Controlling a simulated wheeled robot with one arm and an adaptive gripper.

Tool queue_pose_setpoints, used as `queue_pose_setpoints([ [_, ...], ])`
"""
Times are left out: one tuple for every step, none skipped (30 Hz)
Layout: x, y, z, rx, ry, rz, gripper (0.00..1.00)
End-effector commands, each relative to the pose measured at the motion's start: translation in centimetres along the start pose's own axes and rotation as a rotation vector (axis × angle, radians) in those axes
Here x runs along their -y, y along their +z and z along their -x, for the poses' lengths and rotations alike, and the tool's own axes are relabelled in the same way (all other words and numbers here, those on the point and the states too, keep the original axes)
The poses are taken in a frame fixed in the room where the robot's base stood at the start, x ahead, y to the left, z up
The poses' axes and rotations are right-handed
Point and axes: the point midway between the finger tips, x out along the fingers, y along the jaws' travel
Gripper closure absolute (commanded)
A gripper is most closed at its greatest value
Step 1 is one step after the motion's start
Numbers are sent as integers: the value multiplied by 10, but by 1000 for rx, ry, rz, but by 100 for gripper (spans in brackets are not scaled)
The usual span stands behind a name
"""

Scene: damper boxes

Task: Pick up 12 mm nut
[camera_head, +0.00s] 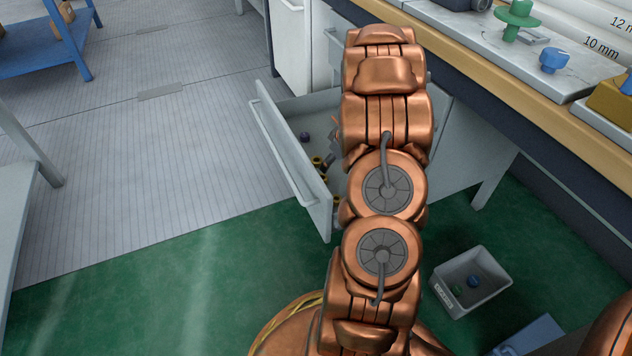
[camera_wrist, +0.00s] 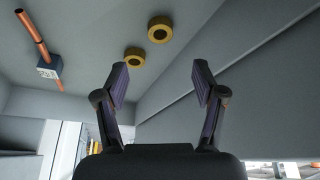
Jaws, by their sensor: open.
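In the wrist view, two yellow ring-shaped nuts lie on the grey drawer surface, the upper nut (camera_wrist: 160,29) and a lower nut (camera_wrist: 134,57). I cannot read a size on either. My gripper (camera_wrist: 160,82) is open and empty, its two dark fingers apart. The lower nut shows just above the left fingertip, and the upper nut lies farther off, between the fingers' lines. In the head view, the open drawer (camera_head: 287,152) holds small yellow pieces (camera_head: 317,161) and a purple piece (camera_head: 304,137). My copper arm hides my gripper and part of the drawer there.
A copper rod with a blue block (camera_wrist: 47,67) lies left in the wrist view. Drawer walls rise close by. In the head view, a grey bin (camera_head: 489,297) with small green and blue pieces stands on the floor. A workbench (camera_head: 520,80) with size labels runs along the right.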

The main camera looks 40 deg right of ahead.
Motion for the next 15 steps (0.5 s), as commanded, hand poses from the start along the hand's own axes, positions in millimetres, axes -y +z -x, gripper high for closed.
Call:
queue_pose_setpoints([
  [0,5,-11,0,0,0,31],
  [0,5,-13,0,0,0,31],
  [0,6,-15,0,0,0,31],
  [0,6,-16,0,0,1,31],
  [0,7,-17,0,0,1,31],
  [1,7,-19,0,-1,2,31],
  [1,7,-21,1,-1,3,31],
  [1,6,-24,1,-1,3,31],
  [2,6,-28,1,-2,4,31],
  [2,6,-31,1,-2,4,31],
  [2,6,-34,2,-2,4,31],
  [2,6,-38,2,-3,5,31],
  [3,6,-41,1,-3,4,31],
  [3,6,-43,1,-3,4,31],
  [3,7,-46,1,-3,4,31],
])
